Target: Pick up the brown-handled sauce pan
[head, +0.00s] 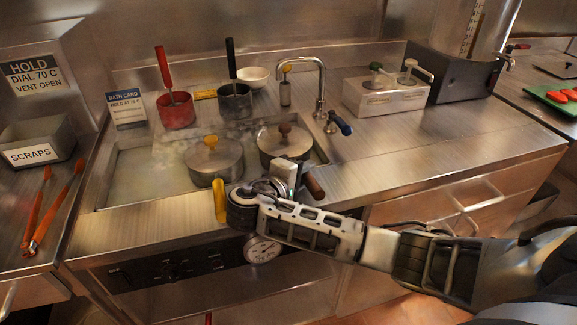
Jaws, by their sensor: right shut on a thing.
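The brown-handled sauce pan (270,151) sits in the steaming bath, with a lid and a brown knob on top. Its brown handle points towards me over the front edge, and the handle's end (315,188) shows just right of my right gripper (296,176). My right gripper is shut on this handle; the wrist hides part of the handle and the fingertips are hard to make out. A similar lidded pan with a yellow knob and yellow handle (220,200) stands just left of it. My left gripper is out of view.
A red-handled pot (176,112) and a black-handled pot (235,104) stand behind the bath, near a white bowl (253,76). A tap (321,85) rises at the back right. Orange tongs (45,215) lie at left.

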